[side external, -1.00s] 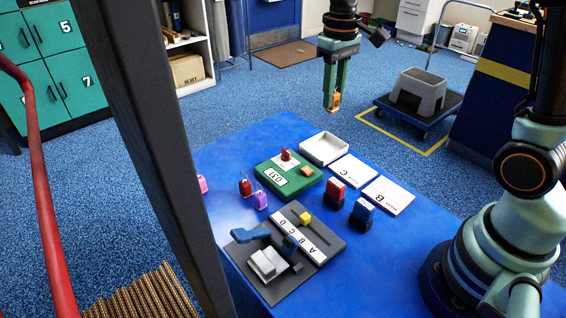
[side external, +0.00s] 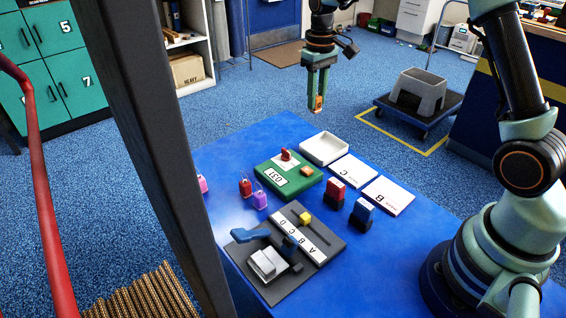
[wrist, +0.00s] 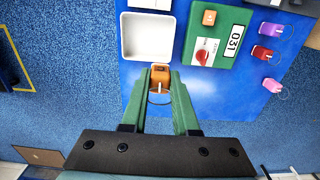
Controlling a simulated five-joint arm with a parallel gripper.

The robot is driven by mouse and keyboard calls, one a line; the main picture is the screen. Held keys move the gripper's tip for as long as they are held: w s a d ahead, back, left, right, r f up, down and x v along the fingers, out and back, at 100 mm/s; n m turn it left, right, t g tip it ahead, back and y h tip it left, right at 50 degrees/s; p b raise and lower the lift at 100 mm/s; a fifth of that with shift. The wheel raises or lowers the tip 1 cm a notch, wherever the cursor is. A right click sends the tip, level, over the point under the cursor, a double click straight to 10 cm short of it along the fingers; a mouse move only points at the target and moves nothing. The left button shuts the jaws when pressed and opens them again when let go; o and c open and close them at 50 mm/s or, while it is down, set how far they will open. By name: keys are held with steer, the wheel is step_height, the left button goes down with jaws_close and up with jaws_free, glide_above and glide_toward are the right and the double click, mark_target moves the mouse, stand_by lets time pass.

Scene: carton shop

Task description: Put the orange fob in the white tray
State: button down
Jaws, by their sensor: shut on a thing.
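The orange fob (side external: 319,102) is held between the fingertips of my gripper (side external: 318,98), which hangs high above the far end of the blue table in the side view. The fob (wrist: 160,74) also shows between the green fingers of my gripper (wrist: 161,82) in the wrist view, with a ring behind it. The white tray (side external: 325,160) is an empty, shallow square box at the table's far edge. In the wrist view the white tray (wrist: 127,53) lies just beyond the fob, up and slightly left.
A green box (side external: 290,190) with a red knob and an orange button stands beside the tray. White cards (side external: 352,169) lie on its other side. Red and blue stamps (side external: 361,214), a grey lever board (side external: 240,258) and red, purple and pink fobs (side external: 260,200) are nearer.

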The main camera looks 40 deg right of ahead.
step_height(320, 180, down, 13)
steer(key=shift+r, duration=0.2)
stand_by(0.3)
steer(key=shift+f, duration=0.15)
steer(key=c, duration=0.7)
jaws_free()
